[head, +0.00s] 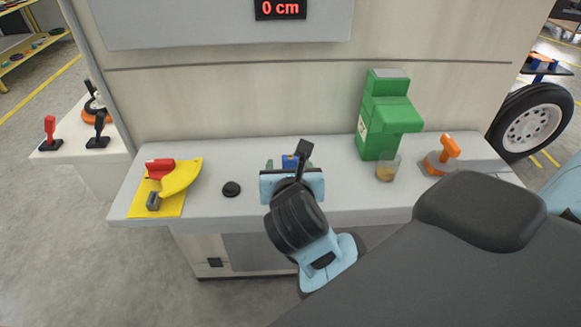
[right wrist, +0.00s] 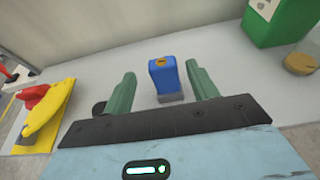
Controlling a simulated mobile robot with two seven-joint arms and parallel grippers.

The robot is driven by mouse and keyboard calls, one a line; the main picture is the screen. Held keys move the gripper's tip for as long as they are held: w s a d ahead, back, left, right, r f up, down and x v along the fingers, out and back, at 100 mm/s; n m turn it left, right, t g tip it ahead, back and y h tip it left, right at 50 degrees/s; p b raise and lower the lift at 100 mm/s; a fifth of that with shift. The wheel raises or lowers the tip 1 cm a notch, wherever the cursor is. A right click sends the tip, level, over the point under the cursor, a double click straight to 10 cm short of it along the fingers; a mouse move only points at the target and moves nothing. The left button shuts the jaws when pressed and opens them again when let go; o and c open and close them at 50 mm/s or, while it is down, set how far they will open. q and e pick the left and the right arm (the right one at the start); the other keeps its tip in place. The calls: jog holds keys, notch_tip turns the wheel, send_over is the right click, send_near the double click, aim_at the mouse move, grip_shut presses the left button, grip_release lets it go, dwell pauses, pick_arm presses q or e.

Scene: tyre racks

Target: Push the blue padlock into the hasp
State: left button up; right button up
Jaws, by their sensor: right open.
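The blue padlock (right wrist: 164,75) stands on the grey counter, with a small orange-brown mark on its top. In the head view only a bit of its blue (head: 290,161) shows past my right gripper (head: 287,166). In the right wrist view the green fingers of this gripper (right wrist: 162,78) are open, one on each side of the padlock, with gaps on both sides. A small grey piece (right wrist: 171,98) sits at the padlock's near foot; I cannot tell if it is the hasp. My left gripper is not in view.
On the counter (head: 225,205), a yellow plate (head: 140,205) with a red and yellow lever and a black button (head: 231,189) lie left. A green machine (head: 385,115), a cup (head: 387,170) and an orange-handled device (head: 449,150) stand right. The wall is close behind.

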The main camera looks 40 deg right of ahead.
aim_at(291, 162)
jog(key=x, duration=0.4)
jog(key=shift+w+d+r, duration=0.1)
jog(key=shift+d+r, duration=0.05)
jog(key=shift+d, duration=0.25)
jog(key=shift+w+d, duration=0.1)
jog(key=shift+w, duration=0.15)
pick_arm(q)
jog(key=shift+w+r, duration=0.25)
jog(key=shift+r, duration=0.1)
pick_arm(e)
jog(key=c, duration=1.1)
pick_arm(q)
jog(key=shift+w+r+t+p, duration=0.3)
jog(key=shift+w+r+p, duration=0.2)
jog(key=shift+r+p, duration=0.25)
pick_arm(e)
notch_tip(291, 162, up, 10)
jog(key=shift+f, duration=0.15)
